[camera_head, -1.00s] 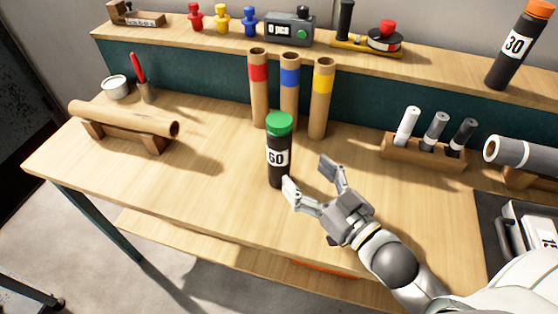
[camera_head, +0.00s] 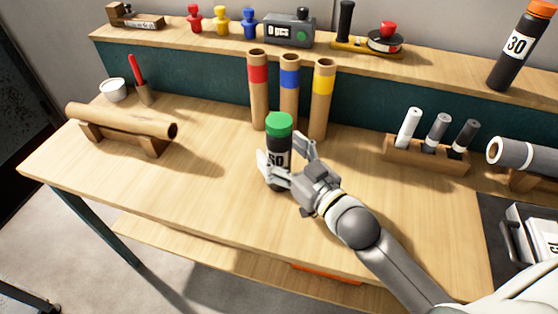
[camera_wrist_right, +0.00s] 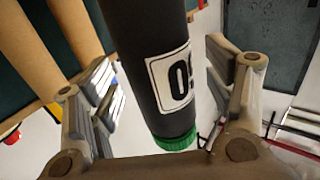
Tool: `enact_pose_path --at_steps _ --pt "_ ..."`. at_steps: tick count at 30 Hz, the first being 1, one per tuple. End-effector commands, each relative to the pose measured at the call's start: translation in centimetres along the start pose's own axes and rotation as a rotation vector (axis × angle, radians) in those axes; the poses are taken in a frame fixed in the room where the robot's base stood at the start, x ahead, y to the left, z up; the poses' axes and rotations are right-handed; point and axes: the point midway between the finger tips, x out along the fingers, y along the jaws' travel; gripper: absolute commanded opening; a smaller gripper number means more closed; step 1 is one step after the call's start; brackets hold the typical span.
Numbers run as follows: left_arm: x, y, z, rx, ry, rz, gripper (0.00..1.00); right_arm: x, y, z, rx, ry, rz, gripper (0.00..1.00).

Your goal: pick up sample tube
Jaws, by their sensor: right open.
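My right gripper (camera_head: 285,155) is open around the tube, with one finger on each side at about label height. In the right wrist view the tube (camera_wrist_right: 155,45) appears upside down between the spread fingers (camera_wrist_right: 158,80), with a visible gap to each finger. The lower part of the tube is partly hidden by the gripper in the head view. My left gripper is not in view.
Several items surround the clear bench middle (camera_head: 225,195): cardboard tubes with red (camera_head: 258,90), blue (camera_head: 289,95) and yellow (camera_head: 321,100) bands behind, a marker rack (camera_head: 425,155) at right, and a brown roll on a stand (camera_head: 120,120) at left. An orange-capped tube (camera_head: 515,45) stands on the shelf.

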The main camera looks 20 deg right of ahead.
Motion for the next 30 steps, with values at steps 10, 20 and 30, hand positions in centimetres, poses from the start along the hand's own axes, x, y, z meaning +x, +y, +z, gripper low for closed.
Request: enact_pose_path --at_steps 10,20,30 --pt "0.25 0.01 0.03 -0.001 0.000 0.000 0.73 1.31 -0.05 -0.03 0.000 0.000 -0.001 0.75" --pt "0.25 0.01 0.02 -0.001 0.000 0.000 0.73 1.28 -0.05 -0.05 0.000 0.000 -0.001 0.45" --pt "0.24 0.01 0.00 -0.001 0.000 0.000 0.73 1.27 -0.05 -0.11 0.000 0.002 -0.001 0.22"
